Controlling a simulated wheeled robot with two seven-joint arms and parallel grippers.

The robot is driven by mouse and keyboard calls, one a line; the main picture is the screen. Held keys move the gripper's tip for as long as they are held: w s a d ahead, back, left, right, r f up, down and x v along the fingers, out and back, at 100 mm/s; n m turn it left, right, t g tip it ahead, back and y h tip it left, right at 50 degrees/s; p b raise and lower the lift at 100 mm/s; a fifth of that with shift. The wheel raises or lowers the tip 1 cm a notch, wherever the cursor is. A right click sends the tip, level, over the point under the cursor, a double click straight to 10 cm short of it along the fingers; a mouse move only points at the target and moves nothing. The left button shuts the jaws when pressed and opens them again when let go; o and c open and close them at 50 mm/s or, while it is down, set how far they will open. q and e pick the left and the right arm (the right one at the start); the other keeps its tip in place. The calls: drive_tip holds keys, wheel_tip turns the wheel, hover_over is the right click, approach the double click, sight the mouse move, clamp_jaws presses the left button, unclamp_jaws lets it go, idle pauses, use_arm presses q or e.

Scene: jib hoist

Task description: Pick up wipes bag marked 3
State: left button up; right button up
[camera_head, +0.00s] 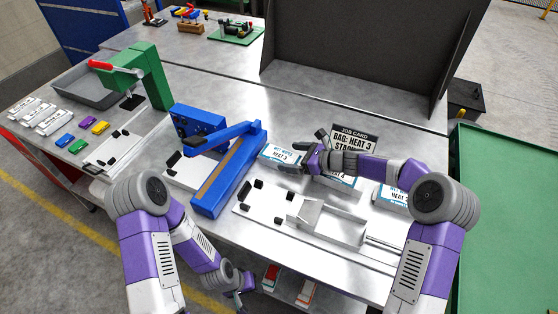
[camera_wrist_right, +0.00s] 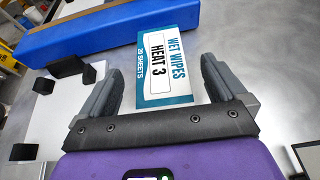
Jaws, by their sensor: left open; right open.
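The wipes bag marked HEAT 3 (camera_head: 282,154) is a flat white and blue packet lying on the metal table, right of the blue sealer. My right gripper (camera_head: 299,168) is open at the bag's right end. In its wrist view the fingers (camera_wrist_right: 163,85) stand on either side of the bag's near part; I cannot tell whether they touch it. My left gripper (camera_head: 244,283) is open and empty, low beside the table's front edge.
A blue sealer (camera_head: 227,172) with a raised arm stands left of the bag. A job card (camera_head: 352,142) reads BAG: HEAT 3. Another wipes bag (camera_head: 393,197) lies to the right. A metal tray fixture (camera_head: 328,222) is in front. A dark screen (camera_head: 355,60) stands behind.

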sight(280, 155)
drive_tip(key=x, duration=0.3)
drive_tip(key=shift+a+f, duration=0.1)
drive_tip(key=shift+a, duration=0.05)
drive_tip(key=shift+c, duration=0.3)
drive_tip(key=c, duration=1)
